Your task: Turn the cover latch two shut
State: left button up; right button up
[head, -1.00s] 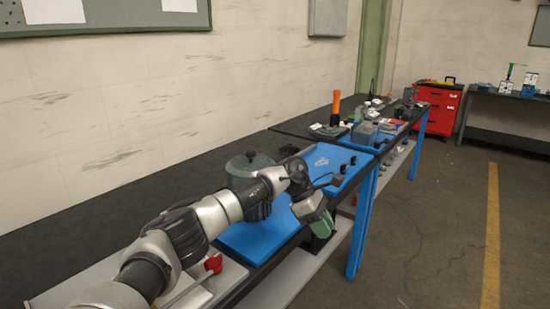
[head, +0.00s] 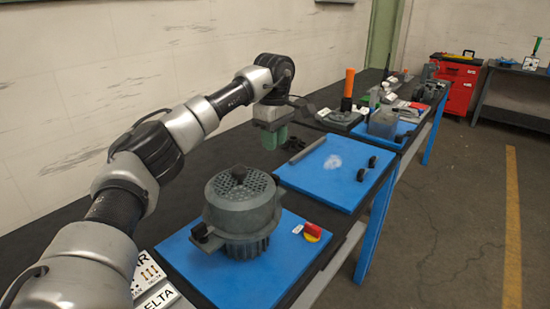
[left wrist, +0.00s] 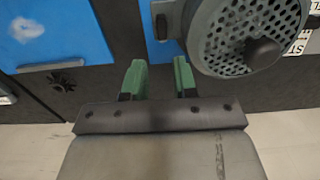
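A grey round housing (head: 240,222) with a perforated cover (head: 240,184) and a dark centre knob stands on the near blue mat. A dark latch-like block (head: 206,237) sits at its front left side. Another dark part shows behind its right rim; I cannot tell which is latch two. My left gripper (head: 271,137) hangs behind the housing, apart from it. In the left wrist view its green fingers (left wrist: 160,80) are apart with nothing between them. The perforated cover (left wrist: 240,30) and a dark block (left wrist: 163,20) at the housing's side lie beyond the fingertips. My right gripper is not in view.
A red knob on a yellow disc (head: 312,232) is right of the housing. A second blue mat (head: 325,180) holds a grey bar (head: 307,151) and small black uprights. A grey box (head: 383,123) and an orange-handled tool (head: 348,88) stand farther back.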

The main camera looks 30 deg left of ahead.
aim_at(274, 175)
pick_arm(q)
jog(key=f, duration=0.2)
jog(key=s+f, duration=0.1)
jog(key=f, duration=0.1)
jog(key=shift+d, duration=0.25)
jog(key=f, duration=0.2)
jog(key=f+p, duration=0.1)
jog(key=shift+w+a+f, duration=0.2)
jog(key=shift+w, duration=0.1)
jog(key=shift+f, duration=1.25)
jog(key=shift+c, duration=1.6)
grip_shut()
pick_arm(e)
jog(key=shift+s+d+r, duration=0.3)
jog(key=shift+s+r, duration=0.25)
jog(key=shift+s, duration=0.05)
